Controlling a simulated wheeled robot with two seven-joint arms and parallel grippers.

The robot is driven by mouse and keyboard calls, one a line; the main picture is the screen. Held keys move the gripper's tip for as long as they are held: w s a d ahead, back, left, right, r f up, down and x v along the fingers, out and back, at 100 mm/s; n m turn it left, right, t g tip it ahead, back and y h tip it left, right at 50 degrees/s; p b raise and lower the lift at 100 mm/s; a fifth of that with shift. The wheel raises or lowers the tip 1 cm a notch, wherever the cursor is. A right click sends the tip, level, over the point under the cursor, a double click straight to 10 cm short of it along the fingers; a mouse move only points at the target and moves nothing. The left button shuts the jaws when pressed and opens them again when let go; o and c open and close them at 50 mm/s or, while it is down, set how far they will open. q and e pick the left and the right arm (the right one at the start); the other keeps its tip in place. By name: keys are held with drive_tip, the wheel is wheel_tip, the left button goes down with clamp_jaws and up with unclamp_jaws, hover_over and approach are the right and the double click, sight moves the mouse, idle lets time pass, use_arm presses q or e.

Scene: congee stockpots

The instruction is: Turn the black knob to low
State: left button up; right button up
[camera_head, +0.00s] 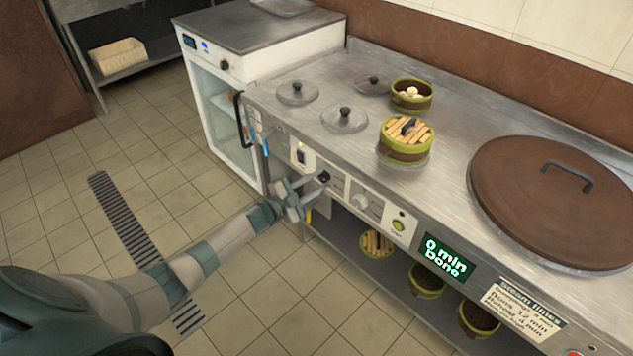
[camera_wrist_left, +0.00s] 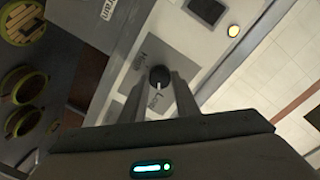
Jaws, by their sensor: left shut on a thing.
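The black knob (camera_head: 325,176) sits on the counter's front panel in the head view, between a switch with a small light and a pale dial. In the left wrist view the black knob (camera_wrist_left: 160,74) shows on a grey plate with small lettering, and its white mark points down in the picture, towards what looks like "Low". My left gripper (camera_head: 308,188) reaches the panel from the front left. In the wrist view the left gripper (camera_wrist_left: 161,83) has a finger on either side of the knob and is shut on it. My right gripper is in neither view.
A pale dial (camera_head: 362,202) and a green-lit button (camera_head: 398,225) sit further right on the panel, before a green display (camera_head: 446,258). A fridge (camera_head: 225,90) stands left of the counter. Steamer baskets (camera_head: 427,280) sit on the shelf below. The tiled floor in front is clear.

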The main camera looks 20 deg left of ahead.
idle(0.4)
use_arm(q)
drive_tip(key=o, duration=1)
drive_tip(key=shift+o, duration=0.2)
drive_tip(key=shift+s+a, duration=0.1)
drive_tip(key=v, duration=1.7)
drive_tip(key=shift+s, duration=0.15)
